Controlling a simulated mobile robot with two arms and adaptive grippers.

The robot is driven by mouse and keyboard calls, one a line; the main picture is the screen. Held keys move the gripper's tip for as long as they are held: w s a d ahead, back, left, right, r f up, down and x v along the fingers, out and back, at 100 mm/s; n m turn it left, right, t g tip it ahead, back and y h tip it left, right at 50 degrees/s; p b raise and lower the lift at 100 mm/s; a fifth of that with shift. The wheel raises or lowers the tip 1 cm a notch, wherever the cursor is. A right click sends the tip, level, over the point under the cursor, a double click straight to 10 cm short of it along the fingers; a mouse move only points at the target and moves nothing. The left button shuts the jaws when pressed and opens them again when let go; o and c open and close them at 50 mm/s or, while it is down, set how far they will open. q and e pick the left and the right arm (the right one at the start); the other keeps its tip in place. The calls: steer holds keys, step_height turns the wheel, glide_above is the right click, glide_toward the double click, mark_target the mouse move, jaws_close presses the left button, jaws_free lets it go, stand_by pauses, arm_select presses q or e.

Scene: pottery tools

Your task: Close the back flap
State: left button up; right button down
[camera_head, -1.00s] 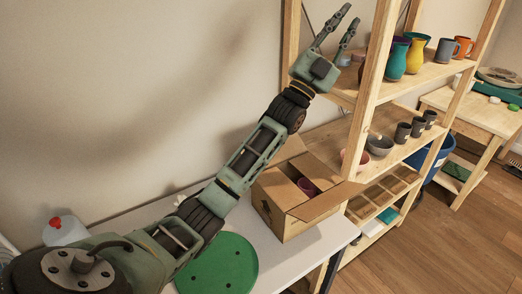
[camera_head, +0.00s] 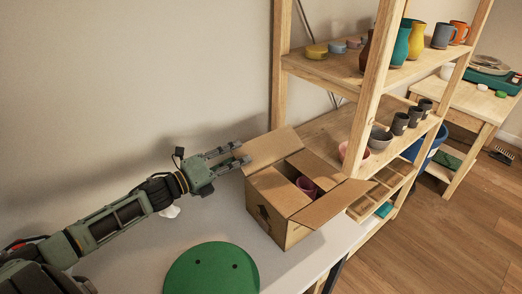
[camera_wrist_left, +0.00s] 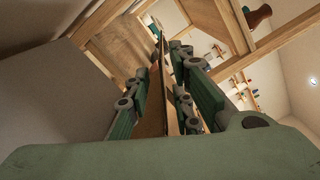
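An open cardboard box (camera_head: 268,212) stands on the white table. Its back flap (camera_head: 270,147) stands up and leans back toward the wall. Another flap (camera_head: 332,203) is spread outward on the right side. A dark pink pot (camera_head: 305,187) sits inside. My left gripper (camera_head: 243,153) is open at the left edge of the back flap. In the left wrist view its fingers (camera_wrist_left: 165,85) stand apart with a thin brown panel, seen nearly edge-on, between them. I cannot tell whether they touch it. My right gripper is not in view.
A green round board (camera_head: 212,270) lies on the table in front of the box. A wooden shelf (camera_head: 362,110) with vases, cups and bowls stands close behind and right of the box. The wall is close behind the flap.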

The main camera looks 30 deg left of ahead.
mark_target(261, 148)
arm_select(q)
steer(key=shift+w+d+m, duration=0.35)
steer(key=shift+d+m, duration=0.05)
steer(key=shift+d, duration=0.35)
steer(key=shift+p+x, duration=0.75)
steer(key=shift+x, duration=2.8)
steer(key=shift+f, duration=0.1)
jaws_close()
